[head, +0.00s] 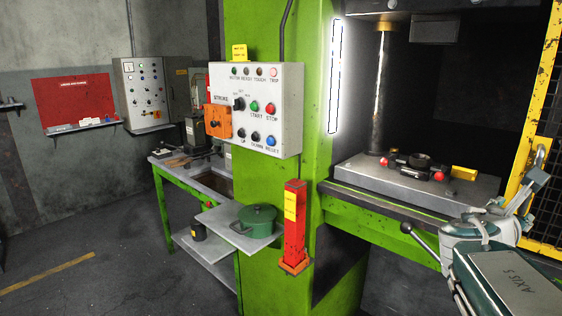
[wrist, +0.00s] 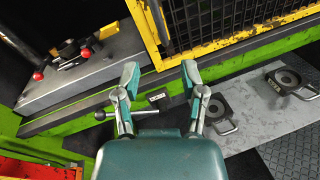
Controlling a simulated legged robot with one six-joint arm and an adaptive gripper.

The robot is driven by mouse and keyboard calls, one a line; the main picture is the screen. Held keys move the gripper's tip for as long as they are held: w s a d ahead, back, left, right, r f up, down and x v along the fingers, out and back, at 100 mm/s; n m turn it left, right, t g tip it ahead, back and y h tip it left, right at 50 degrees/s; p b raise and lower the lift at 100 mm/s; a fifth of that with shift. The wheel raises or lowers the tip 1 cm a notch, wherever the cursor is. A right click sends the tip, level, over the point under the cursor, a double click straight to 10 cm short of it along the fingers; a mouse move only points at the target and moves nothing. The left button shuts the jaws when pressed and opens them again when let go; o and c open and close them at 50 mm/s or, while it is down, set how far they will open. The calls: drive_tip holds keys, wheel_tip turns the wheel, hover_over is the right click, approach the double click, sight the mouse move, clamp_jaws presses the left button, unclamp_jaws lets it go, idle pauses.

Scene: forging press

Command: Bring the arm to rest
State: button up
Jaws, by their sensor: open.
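My gripper (wrist: 161,80) is open and empty in the wrist view, its two teal fingers spread apart. It is near the front edge of the press bed, with a bar handle with a dark ball end (wrist: 100,115) near its left finger. In the head view my arm comes in from the lower right, and my gripper (head: 522,190) is in front of the yellow guard frame. I cannot tell whether a finger touches the handle or the frame.
The green press (head: 270,210) carries a control box (head: 283,82). A die with red-knobbed handles (head: 413,162) lies on the press bed. A yellow mesh guard (wrist: 235,35) stands close by. Ring tools (wrist: 285,80) lie on a grey plate at right. A red post (head: 295,222) stands at left.

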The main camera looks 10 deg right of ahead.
drive_tip(key=s+a+f+m+y, duration=0.3)
drive_tip(key=a+f+m+y, duration=0.2)
drive_tip(key=a, duration=0.4)
drive_tip(key=s+a+f+m+g+y, duration=0.1)
drive_tip(key=s+a+f+m+y, duration=0.2)
drive_tip(key=a+f+m+y, duration=0.2)
drive_tip(key=s+a+f+m+g+y, duration=0.1)
drive_tip(key=s+a+f+m+y, duration=0.3)
drive_tip(key=a+f+m, duration=0.4)
drive_tip(key=a+m+y, duration=0.1)
drive_tip(key=a+m, duration=0.1)
drive_tip(key=a, duration=0.5)
drive_tip(key=shift+f+m, duration=0.25)
drive_tip(key=shift+m, duration=0.15)
